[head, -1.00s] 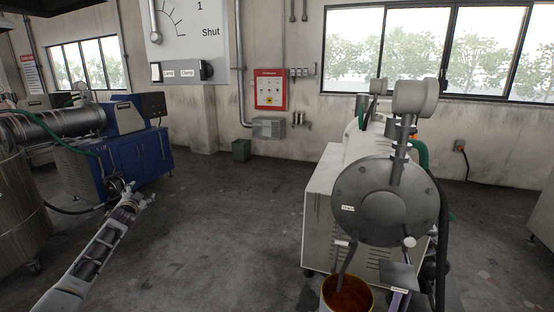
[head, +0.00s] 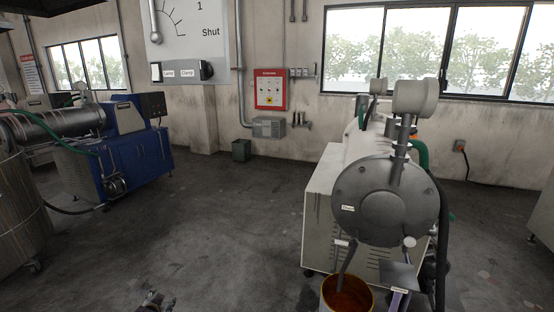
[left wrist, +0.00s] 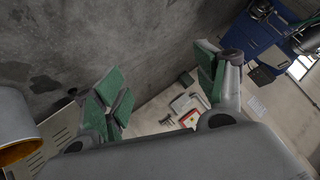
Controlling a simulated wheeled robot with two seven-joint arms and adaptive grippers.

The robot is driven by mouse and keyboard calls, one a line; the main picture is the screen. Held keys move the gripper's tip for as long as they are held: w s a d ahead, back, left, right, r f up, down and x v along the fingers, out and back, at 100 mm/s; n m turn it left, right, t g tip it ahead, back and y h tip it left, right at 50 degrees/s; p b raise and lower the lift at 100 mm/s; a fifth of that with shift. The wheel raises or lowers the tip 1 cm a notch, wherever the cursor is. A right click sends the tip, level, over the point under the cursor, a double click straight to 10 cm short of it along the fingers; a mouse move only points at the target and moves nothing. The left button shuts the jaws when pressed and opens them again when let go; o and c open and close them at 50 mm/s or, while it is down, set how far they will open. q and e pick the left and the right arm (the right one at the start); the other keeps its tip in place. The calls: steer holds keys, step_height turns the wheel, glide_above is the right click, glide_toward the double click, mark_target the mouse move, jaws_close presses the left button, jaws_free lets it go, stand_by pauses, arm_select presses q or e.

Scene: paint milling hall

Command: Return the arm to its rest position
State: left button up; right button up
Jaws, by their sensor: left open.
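My left gripper (head: 158,302) shows only as a small tip at the bottom edge of the head view; the rest of the arm is out of the frame. In the left wrist view, its two green-padded fingers (left wrist: 160,88) are spread wide apart. Nothing is held between them; bare floor and wall show in the gap. My right gripper is in neither view.
A white mill with a round grey front (head: 385,202) stands at the right, with a bucket of orange-brown paint (head: 347,294) below it. A blue machine (head: 120,165) and a metal drum (head: 18,215) stand at the left. The floor (head: 225,225) between them is clear.

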arm_select(q)
steer(key=s+d+f+g+h, duration=0.15)
steer(key=s+d+f, duration=0.25)
steer(key=s+f, duration=0.5)
steer(key=s+d+f+g, duration=0.2)
steer(key=s+d+f, duration=0.2)
steer(key=s+f, duration=0.45)
steer(key=s+d+f+g, duration=0.1)
steer(key=s+d+f, duration=0.3)
steer(key=s+f, duration=0.5)
steer(key=s+d+f+g, duration=0.1)
steer(key=s+d+f, duration=0.1)
steer(key=s, duration=1)
steer(key=s+d+f+g+h, duration=0.1)
steer(key=s+d+f+g, duration=0.1)
steer(key=s, duration=1.1)
steer(key=s+d+f+g, duration=0.1)
steer(key=s+d+f, duration=0.2)
steer(key=s, duration=0.9)
steer(key=shift+s+d+n, duration=0.25)
steer(key=shift+d+n, duration=0.05)
steer(key=shift+d, duration=0.1)
steer(key=shift+f+g, duration=0.1)
steer(key=shift+g, duration=0.15)
